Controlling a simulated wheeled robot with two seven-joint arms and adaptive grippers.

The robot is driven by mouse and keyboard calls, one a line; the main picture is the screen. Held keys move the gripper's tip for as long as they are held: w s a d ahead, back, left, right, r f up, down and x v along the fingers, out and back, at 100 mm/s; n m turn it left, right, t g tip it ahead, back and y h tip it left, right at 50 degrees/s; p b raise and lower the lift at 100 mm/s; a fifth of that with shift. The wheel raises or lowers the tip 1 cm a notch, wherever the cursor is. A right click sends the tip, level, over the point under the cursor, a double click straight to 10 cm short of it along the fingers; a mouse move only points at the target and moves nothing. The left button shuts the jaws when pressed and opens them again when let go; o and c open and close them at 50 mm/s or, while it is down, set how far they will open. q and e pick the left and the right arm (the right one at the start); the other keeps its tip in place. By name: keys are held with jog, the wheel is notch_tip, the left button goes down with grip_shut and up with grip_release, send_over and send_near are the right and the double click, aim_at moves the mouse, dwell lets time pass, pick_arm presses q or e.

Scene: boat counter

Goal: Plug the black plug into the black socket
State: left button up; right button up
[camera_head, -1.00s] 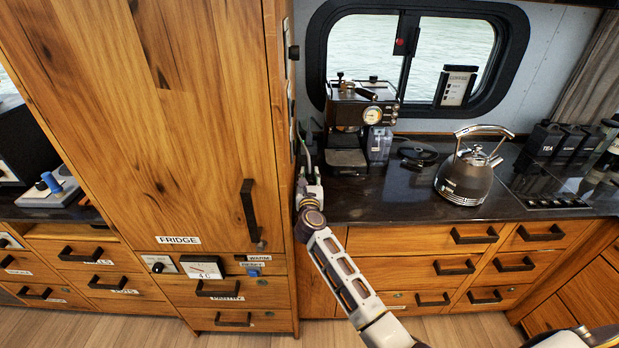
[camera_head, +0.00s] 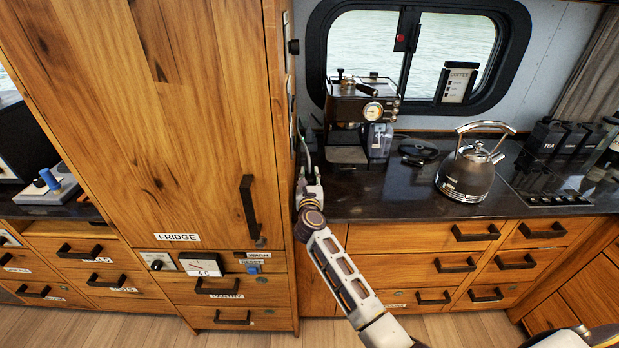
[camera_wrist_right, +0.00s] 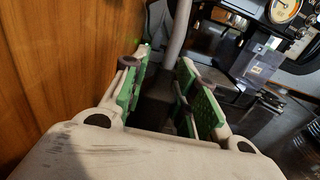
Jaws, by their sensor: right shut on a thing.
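My right gripper (camera_head: 308,168) is beside the fridge cabinet's right side, above the left end of the dark counter. In the right wrist view, its green-padded fingers (camera_wrist_right: 160,78) are shut on a dark body, which looks like the black plug (camera_wrist_right: 157,108). A grey cable-like length (camera_wrist_right: 180,35) rises beyond it. The plug's front end is hidden, and in the head view the gripper hides most of the plug. I cannot make out the black socket for certain; the cabinet's side is seen very edge-on. My left gripper is not in view.
The wooden fridge cabinet (camera_head: 190,130) stands close on the left of the gripper. A coffee machine (camera_head: 350,112) stands just right of it. A black coiled item (camera_head: 418,152) and a kettle (camera_head: 467,170) are farther right. Bare counter (camera_head: 390,200) lies in front.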

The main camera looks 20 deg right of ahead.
jog(key=shift+f+b, duration=0.5)
jog(key=shift+f, duration=0.15)
jog(key=o, duration=1.1)
jog(key=shift+s+a, duration=0.1)
jog(key=shift+s, duration=0.1)
jog(key=shift+v, duration=5.8)
jog(key=shift+s, duration=0.15)
